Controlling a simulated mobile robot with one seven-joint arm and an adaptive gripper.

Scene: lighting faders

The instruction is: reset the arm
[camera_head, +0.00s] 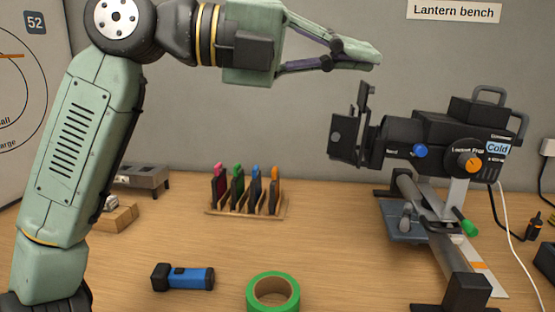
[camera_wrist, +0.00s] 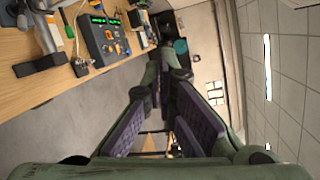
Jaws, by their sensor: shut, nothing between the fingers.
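My gripper (camera_head: 376,58) is raised above the bench in the head view, pointing right, with its fingertips together and nothing between them. It is apart from everything, above and slightly left of the black lantern (camera_head: 440,132). My green arm reaches up along the left side of the head view. In the wrist view my gripper (camera_wrist: 170,58) points out over the floor, its purple-padded fingers converging at the tips.
A rack (camera_head: 250,212) with several coloured-tipped pieces stands mid-bench. A blue flashlight (camera_head: 190,278) and green tape roll (camera_head: 272,293) lie in front. The lantern's rail extends front right. The wrist view shows a control box (camera_wrist: 103,40) on a bench.

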